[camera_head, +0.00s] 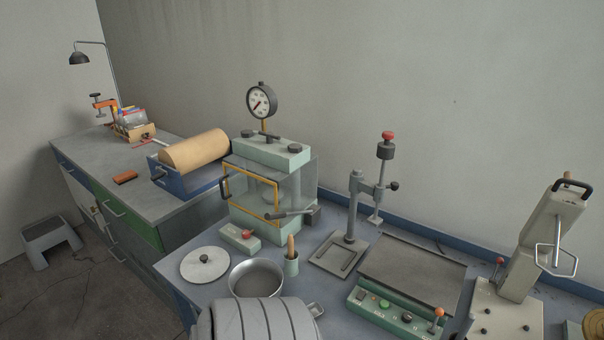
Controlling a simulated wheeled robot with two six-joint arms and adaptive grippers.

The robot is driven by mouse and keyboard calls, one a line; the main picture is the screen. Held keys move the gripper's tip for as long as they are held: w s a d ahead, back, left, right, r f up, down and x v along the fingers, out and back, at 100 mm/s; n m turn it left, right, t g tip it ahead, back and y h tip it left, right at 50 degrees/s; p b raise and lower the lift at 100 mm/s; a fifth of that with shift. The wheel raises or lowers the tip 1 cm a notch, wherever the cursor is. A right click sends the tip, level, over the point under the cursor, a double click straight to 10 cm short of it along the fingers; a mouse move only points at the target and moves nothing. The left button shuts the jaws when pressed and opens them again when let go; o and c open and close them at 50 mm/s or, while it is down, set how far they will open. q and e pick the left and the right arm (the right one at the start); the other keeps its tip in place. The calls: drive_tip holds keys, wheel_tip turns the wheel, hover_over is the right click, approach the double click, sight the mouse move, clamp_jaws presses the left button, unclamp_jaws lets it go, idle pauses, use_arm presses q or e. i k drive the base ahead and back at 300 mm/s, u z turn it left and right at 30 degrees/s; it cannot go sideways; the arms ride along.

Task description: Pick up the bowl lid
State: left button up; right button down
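The bowl lid (190,268) is a flat, pale grey disc with a dark round knob in its middle. It lies on the bench near its left front edge, knob up. The metal bowl (239,292) stands open just right of the lid, with its rim close to it. The bowl's front part is hidden behind a grey banded rounded body (255,322) at the bottom edge. Neither my left nor my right gripper shows in the head view.
Behind the lid stand a green base with a red knob (240,237) and a glass-sided press (270,190) with a dial. A small cup with a wooden handle (291,265) is right of the bowl. A stand (352,215) and green-fronted plate unit (410,280) stand farther right.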

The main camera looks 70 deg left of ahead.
sight(206, 263)
drive_tip(key=z, duration=0.8)
drive_tip(key=k, duration=1)
drive_tip(key=u, duration=0.75)
